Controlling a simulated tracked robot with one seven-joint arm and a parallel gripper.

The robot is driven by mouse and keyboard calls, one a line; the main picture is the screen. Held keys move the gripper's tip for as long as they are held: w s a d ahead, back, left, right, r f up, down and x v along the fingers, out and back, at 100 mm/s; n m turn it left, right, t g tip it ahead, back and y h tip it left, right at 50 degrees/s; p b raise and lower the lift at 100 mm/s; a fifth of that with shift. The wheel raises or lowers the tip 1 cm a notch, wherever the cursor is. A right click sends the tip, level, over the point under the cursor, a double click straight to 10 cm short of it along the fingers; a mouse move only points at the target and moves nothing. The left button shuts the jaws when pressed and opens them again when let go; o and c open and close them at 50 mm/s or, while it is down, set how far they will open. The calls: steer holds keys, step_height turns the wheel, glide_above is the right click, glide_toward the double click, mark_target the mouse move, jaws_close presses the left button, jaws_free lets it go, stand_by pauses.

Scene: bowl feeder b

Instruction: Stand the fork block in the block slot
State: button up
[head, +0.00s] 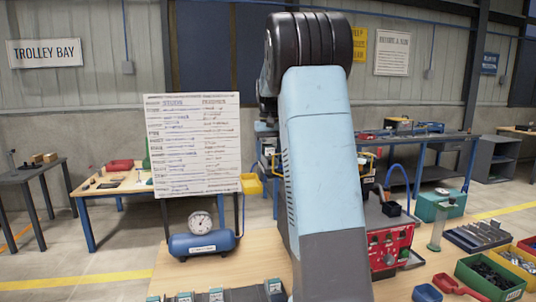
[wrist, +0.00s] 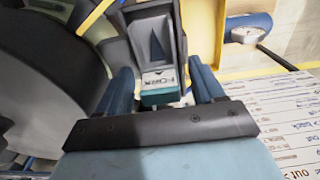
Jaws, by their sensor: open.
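In the wrist view, a dark grey block with a hollow black face, a teal lower end and a white label (wrist: 158,84) shows between my fingers. The label's print is blurred but looks like "FORK", so I take it for the fork block. My gripper (wrist: 160,76) is open, with one blue finger on each side of the block. I cannot tell whether either finger touches it. In the head view my arm hides the gripper and the block. Several grey and teal labelled pieces (head: 216,295) show at the bottom edge, cut off. I cannot make out the block slot.
A written board (head: 192,145) stands behind the wooden bench (head: 250,255), and a blue tank with a gauge (head: 203,243) is in front of it. A red machine (head: 390,246) is right of my arm. Parts bins (head: 488,280) crowd the right side.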

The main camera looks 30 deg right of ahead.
step_height(320, 180, up, 11)
steer(key=shift+r, duration=0.5)
steer(key=s+a+f+n+t, duration=0.1)
steer(key=s+a+t, duration=0.1)
steer(key=s+a, duration=0.6)
steer(key=s+a+f+n+t, duration=0.1)
steer(key=s+a+f, duration=0.1)
steer(key=s+a, duration=0.6)
steer(key=s+a+f+t, duration=0.1)
steer(key=s+a+f, duration=0.1)
steer(key=s+f, duration=0.4)
steer(key=s+a+f+n+t, duration=0.1)
steer(key=s+a+f, duration=0.2)
steer(key=s, duration=0.9)
step_height(320, 180, down, 3)
steer(key=shift+a+t, duration=0.2)
steer(key=shift+t, duration=0.1)
steer(key=shift+d, duration=0.1)
